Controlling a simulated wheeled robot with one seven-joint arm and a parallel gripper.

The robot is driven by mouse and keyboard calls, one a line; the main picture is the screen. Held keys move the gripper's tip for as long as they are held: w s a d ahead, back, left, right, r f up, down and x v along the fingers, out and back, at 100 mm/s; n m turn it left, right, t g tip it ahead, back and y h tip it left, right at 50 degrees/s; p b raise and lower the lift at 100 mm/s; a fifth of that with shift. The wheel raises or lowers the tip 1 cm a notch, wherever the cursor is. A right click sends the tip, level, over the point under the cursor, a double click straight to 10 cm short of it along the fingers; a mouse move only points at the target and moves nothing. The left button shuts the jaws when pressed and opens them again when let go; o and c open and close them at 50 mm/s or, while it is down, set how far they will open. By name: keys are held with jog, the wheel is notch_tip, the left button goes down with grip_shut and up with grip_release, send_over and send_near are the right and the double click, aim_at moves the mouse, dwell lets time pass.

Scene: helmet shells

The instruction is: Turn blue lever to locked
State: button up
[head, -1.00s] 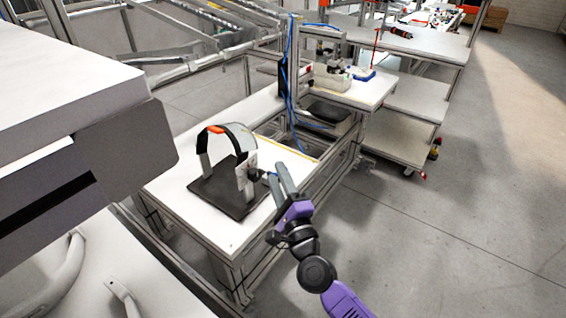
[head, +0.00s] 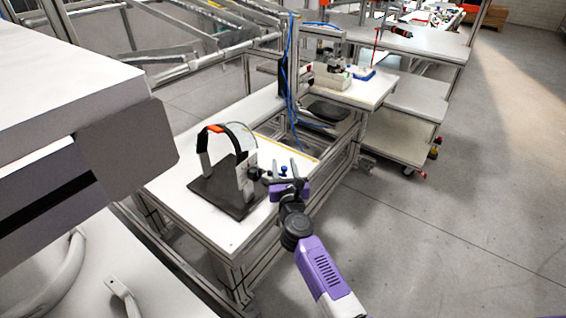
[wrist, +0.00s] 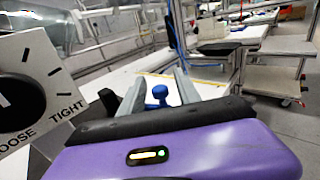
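The blue lever (head: 283,170) shows as a small rounded blue knob beside the helmet fixture in the head view. It also shows in the wrist view (wrist: 158,94), between the two grey fingers. My gripper (head: 280,174) is open, with the fingers on either side of the knob and visible gaps in the wrist view. I cannot tell its depth relative to the knob or the lever's lock state. The helmet fixture (head: 246,176) has pale uprights and an orange-and-black band above a dark base plate (head: 216,194).
In the wrist view, a white panel (wrist: 48,68) at left carries a dark dial and the words LOOSE and TIGHT, close beside my gripper. The white table (head: 225,235) bears the fixture. Blue cables (head: 289,75) hang behind it.

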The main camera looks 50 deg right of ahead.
jog(key=shift+x, duration=1)
grip_shut()
